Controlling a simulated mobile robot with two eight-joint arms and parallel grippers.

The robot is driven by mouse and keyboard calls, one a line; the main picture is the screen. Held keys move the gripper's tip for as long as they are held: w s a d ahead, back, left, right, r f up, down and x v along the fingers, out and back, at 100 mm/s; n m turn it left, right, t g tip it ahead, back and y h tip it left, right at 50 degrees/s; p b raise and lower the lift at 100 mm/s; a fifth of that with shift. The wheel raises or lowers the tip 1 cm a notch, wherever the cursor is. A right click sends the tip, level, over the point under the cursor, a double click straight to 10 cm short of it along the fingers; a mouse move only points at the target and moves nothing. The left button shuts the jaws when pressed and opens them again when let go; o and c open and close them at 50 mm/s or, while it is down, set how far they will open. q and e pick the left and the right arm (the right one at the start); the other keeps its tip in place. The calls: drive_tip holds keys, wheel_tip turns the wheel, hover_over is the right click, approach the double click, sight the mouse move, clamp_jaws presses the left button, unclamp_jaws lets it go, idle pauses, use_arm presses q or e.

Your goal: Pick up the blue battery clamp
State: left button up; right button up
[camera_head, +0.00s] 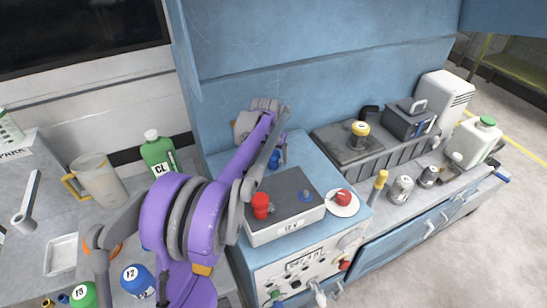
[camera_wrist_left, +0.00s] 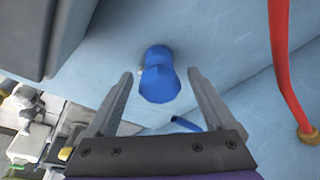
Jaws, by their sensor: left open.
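The blue battery clamp (camera_wrist_left: 159,76) shows in the left wrist view as a rounded blue piece on the light blue surface. In the head view a small blue piece (camera_head: 275,158), apparently the same clamp, shows beside my left forearm, partly hidden by it. My left gripper (camera_wrist_left: 160,72) is open, with one finger on each side of the clamp in the picture and a gap on both sides. I cannot tell how far the fingertips are above it. In the head view my purple left arm hides the fingers. My right gripper is not in view.
A grey-topped box (camera_head: 286,190) with a red knob (camera_head: 261,206) and a blue knob (camera_head: 306,195) stands right of my arm. A red-topped piece (camera_head: 343,197) sits on a white disc. A red cable (camera_wrist_left: 282,75) runs at right in the wrist view. A green bottle (camera_head: 159,157) stands left.

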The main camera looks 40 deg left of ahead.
use_arm(q)
drive_tip(key=shift+x, duration=0.95)
drive_tip(key=shift+c, duration=0.3)
clamp_jaws()
